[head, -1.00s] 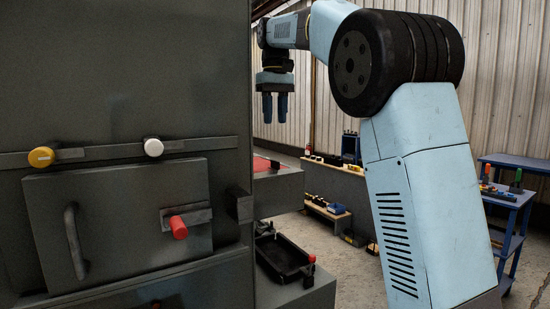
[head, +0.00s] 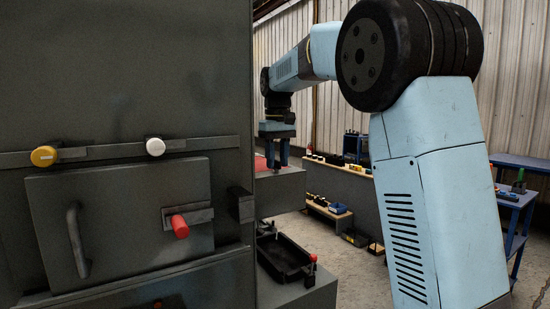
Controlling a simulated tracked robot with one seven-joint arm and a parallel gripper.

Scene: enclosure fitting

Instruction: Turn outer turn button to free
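My gripper (head: 277,165) points straight down, right of the tall dark cabinet, low over a grey box-like ledge (head: 280,187) with a red patch (head: 261,163) on top. Its two blue fingers stand apart with a narrow gap, and I see nothing held between them. The fingertips are at the ledge's top; whether they touch anything is too small to tell. I cannot make out the outer turn button for certain, and the cabinet's edge hides part of the ledge top.
The cabinet front has a door (head: 130,238) with a handle (head: 77,240), a red-knobbed latch (head: 180,227), and yellow (head: 44,156) and white (head: 155,147) knobs on a rail. A black tray (head: 285,259) lies below the ledge. A blue table (head: 515,197) stands at right.

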